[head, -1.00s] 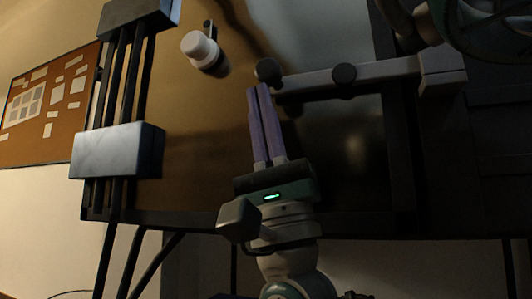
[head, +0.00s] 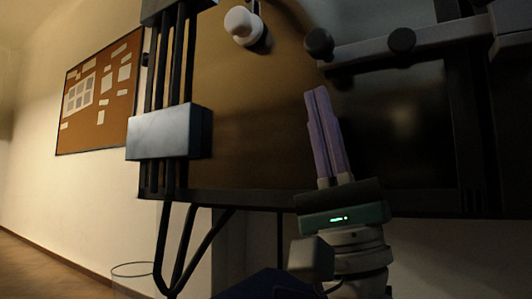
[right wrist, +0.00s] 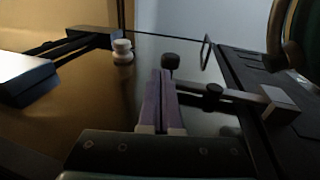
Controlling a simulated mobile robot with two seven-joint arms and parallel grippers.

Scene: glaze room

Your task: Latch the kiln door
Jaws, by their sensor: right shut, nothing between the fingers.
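The kiln door (head: 255,125) is a large brownish, glossy panel in a dark frame, filling the middle of the head view. A grey latch bar (head: 440,42) with dark round knobs crosses its upper right; the bar also shows in the right wrist view (right wrist: 242,97). One knob (head: 319,43) sits at the bar's left end, another (head: 401,40) farther along. My right gripper (head: 318,92), with purple fingers, is shut and empty, its tips below the end knob and apart from it in the head view. The right wrist view shows its fingers (right wrist: 160,75) too. My left gripper is not in view.
A white round knob (head: 240,24) sticks out of the door at upper left. Grey blocks (head: 168,131) on black bars stand along the door's left side. A cork board (head: 98,92) hangs on the left wall. A wire bin (head: 133,272) stands at lower left.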

